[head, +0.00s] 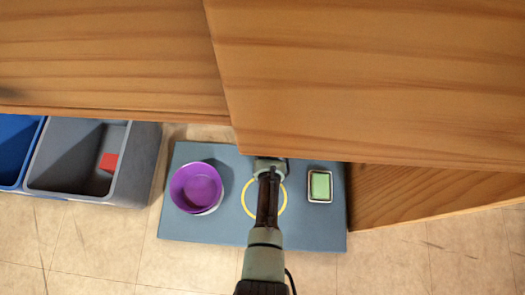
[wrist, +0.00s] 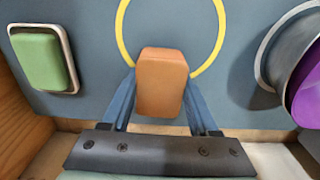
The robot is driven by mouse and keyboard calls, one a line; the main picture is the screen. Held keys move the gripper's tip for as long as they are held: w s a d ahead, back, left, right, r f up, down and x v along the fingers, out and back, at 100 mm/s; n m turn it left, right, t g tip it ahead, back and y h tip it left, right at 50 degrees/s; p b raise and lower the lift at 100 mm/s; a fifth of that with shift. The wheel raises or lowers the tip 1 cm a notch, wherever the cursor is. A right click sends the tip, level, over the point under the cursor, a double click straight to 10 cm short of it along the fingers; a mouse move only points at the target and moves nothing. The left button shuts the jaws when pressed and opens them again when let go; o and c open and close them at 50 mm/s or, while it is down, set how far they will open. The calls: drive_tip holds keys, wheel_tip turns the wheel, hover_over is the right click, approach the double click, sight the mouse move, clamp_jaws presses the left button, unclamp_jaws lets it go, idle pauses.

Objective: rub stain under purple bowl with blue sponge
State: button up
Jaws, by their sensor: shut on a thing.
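My gripper (wrist: 160,95) has its two blue fingers shut on an orange-brown block (wrist: 162,80). In the wrist view the block is over the near edge of a yellow ring (wrist: 124,30) on the blue-grey mat; I cannot tell whether it touches the mat. The purple bowl (head: 196,186) sits at the left of the mat in the head view, with a pale grey rim showing below it; it also shows at the right edge of the wrist view (wrist: 308,88). No stain shows; the area under the bowl is hidden. I see no blue sponge.
A green sponge (head: 320,185) lies in a small metal-rimmed tray right of the ring. The mat (head: 225,233) is otherwise bare. A grey bin (head: 133,170) with a red piece inside and a blue bin (head: 14,150) stand left. Wooden panels (head: 370,80) overhang the mat's far side.

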drive_tip(key=shift+r+p, duration=3.2)
drive_tip(key=shift+r, duration=0.2)
